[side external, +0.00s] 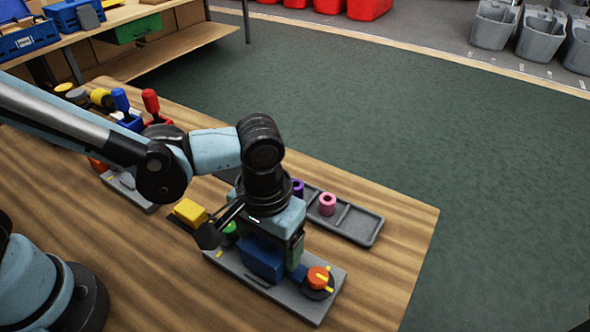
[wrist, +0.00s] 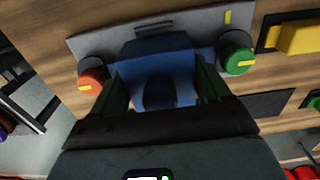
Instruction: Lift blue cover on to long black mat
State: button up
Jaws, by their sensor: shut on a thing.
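The blue cover (side external: 262,260) is between the fingers of my gripper (side external: 275,256), which is shut on it, over the middle of a grey panel (side external: 308,310). In the wrist view the blue cover (wrist: 155,48) shows between both dark fingers (wrist: 165,92). Whether its underside touches the panel I cannot tell. A flat black mat-like rectangle (wrist: 272,104) lies on the wooden table at the right of the wrist view, apart from the cover; my gripper hides part of the table there.
The panel carries an orange knob (side external: 318,277) and a green knob (side external: 231,231). A yellow block (side external: 190,212) is close to its left end. Behind is a dark tray (side external: 366,231) with a purple ring (side external: 297,187) and a pink ring (side external: 327,204). The table's right front is clear.

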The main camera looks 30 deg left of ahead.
jog(key=shift+r, duration=0.5)
notch_tip(320, 180, up, 2)
jog(key=shift+r, duration=0.1)
jog(key=s+d+r, duration=0.3)
jog(key=s+r, duration=0.4)
jog(key=s, duration=0.4)
jog(key=shift+d, duration=0.3)
jog(key=shift+r, duration=0.9)
jog(key=shift+r, duration=2.45)
